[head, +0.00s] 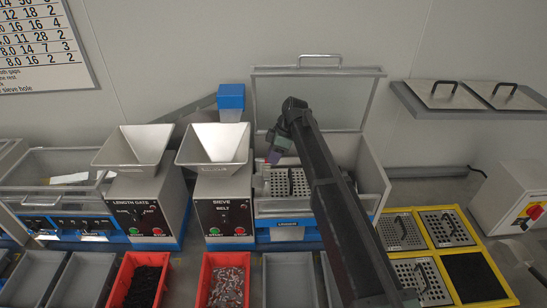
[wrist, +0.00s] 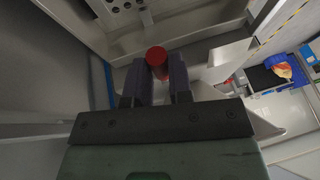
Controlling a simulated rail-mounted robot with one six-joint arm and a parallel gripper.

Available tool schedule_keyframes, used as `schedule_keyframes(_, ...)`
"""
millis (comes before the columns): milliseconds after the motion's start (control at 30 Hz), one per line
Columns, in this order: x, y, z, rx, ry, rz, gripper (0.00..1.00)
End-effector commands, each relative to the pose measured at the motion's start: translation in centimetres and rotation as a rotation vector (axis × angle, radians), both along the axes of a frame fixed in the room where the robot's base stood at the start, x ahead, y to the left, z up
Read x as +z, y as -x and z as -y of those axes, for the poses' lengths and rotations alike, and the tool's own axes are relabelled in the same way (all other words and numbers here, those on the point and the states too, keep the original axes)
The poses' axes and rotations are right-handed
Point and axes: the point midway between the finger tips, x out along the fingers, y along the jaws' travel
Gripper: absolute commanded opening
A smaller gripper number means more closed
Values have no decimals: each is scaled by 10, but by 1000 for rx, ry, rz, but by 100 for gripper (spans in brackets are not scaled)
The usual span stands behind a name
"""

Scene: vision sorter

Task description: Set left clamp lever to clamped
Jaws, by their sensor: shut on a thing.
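My gripper (wrist: 157,80) is shut on a red cylindrical knob (wrist: 157,57) in the wrist view, with one dark finger on each side. The knob looks like the grip of the left clamp lever; the rest of the lever is hidden. In the head view my gripper (head: 275,152) is inside the sieve machine at its left side, above a perforated plate (head: 277,184). The machine's clear lid (head: 345,102) stands raised. I cannot make out the knob or the lever's angle in the head view.
A yellow rack (head: 462,226) with several perforated plates lies right of the machine. The sieve hopper (head: 214,146) stands close on the left. Grey bins and red bins (head: 205,270) line the front. Spare plates lie on a wall shelf (head: 408,101).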

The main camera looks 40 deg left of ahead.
Motion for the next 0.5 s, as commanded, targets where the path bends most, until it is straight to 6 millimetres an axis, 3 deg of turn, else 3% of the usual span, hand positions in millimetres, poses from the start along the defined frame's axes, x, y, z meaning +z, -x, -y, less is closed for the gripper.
schedule_keyframes(400,0,-1,0,12,0,2,0)
schedule_keyframes(433,0,-1,0,12,0,2,21)
schedule_keyframes(500,0,-1,0,12,0,2,32)
